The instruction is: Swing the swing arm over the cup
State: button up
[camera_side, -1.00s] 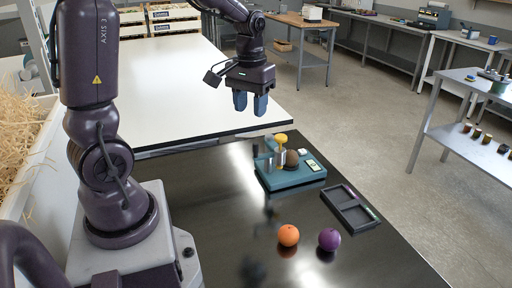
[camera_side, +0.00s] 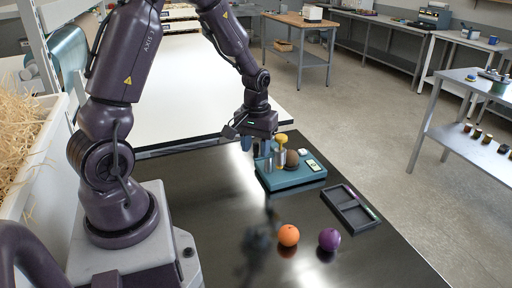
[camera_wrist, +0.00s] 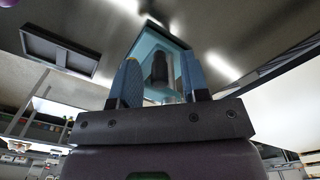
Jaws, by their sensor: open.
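A teal base (camera_side: 292,180) stands on the dark table and carries a small fixture. A yellow knob (camera_side: 281,138) tops it, with a silver cylindrical part (camera_side: 280,159) below and a brown rounded piece (camera_side: 291,159) beside it. I cannot tell which parts are the swing arm and the cup. My gripper (camera_side: 258,147) is low at the left side of the fixture, its blue fingers pointing down. In the wrist view the fingers (camera_wrist: 160,62) are apart, with the teal base and a dark cylinder (camera_wrist: 158,68) seen between them. Contact cannot be told.
A dark divided tray (camera_side: 350,210) lies right of the base. An orange ball (camera_side: 288,235) and a purple ball (camera_side: 329,239) sit in front. The dark tabletop (camera_side: 215,200) is clear to the left. A white table (camera_side: 175,85) stands behind.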

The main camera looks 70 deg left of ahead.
jog(key=shift+f, duration=0.35)
grip_shut()
jog(key=shift+w+d, duration=0.1)
jog(key=w+n, duration=1.2)
jog(key=n, duration=0.6)
jog(key=shift+w, duration=0.25)
jog(key=shift+r, duration=0.1)
dwell(0.5)
